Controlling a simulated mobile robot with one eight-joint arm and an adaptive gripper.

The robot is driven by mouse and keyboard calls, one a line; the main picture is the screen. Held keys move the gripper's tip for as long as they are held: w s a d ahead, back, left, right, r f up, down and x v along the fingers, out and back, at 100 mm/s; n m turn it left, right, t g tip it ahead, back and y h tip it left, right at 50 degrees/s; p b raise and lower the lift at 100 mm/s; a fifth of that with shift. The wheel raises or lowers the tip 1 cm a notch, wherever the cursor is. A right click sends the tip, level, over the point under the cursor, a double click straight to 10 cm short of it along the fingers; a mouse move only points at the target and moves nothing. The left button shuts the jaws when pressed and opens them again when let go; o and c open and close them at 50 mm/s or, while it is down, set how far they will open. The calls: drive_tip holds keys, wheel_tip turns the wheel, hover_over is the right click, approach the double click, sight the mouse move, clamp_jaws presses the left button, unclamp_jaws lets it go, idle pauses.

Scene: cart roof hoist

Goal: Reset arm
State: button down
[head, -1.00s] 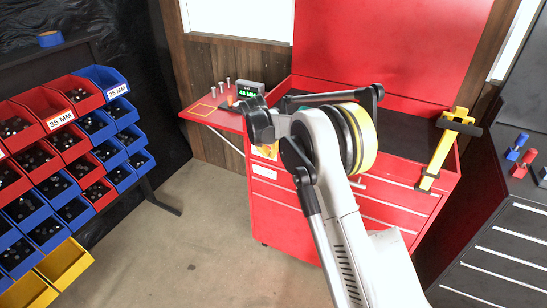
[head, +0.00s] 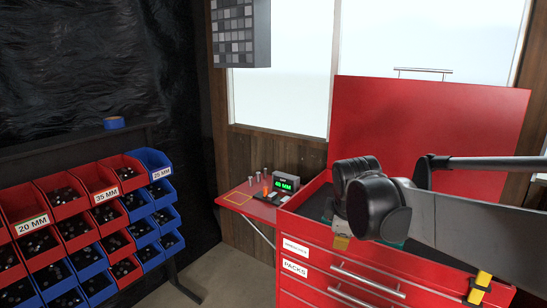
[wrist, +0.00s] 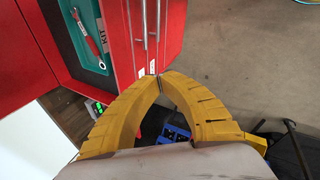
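My arm reaches in from the right in the head view, over the open top of the red cart (head: 350,268). My gripper (wrist: 159,77) fills the lower middle of the wrist view. Its two yellow fingers curve inward and their tips meet, with nothing visible between them. In the head view a small yellow part shows beneath my dark wrist joints, and the fingers are otherwise hidden. The wrist view shows a teal tray (wrist: 78,12) in the cart top, with a red-handled wrench (wrist: 88,36) and a KIT label. The gripper appears above the cart, apart from the tray.
A rack of red bins (head: 74,228) and blue bins (head: 150,162) stands at left. A side shelf (head: 262,211) holds a green-lit display (head: 286,184) and several upright pins. The raised red lid (head: 400,130) stands behind the cart. Floor (head: 225,280) is clear between rack and cart.

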drive_tip(key=s+d+f+m+t, duration=0.1)
drive_tip(key=s+f+m, duration=0.1)
drive_tip(key=s+m, duration=0.5)
drive_tip(key=s+d+f+m+y, duration=0.1)
drive_tip(key=s+m, duration=0.6)
drive_tip(key=s, duration=0.9)
drive_tip(key=shift+s+d+f+t, duration=0.2)
drive_tip(key=shift+f+t, duration=0.2)
drive_tip(key=shift+f, duration=0.15)
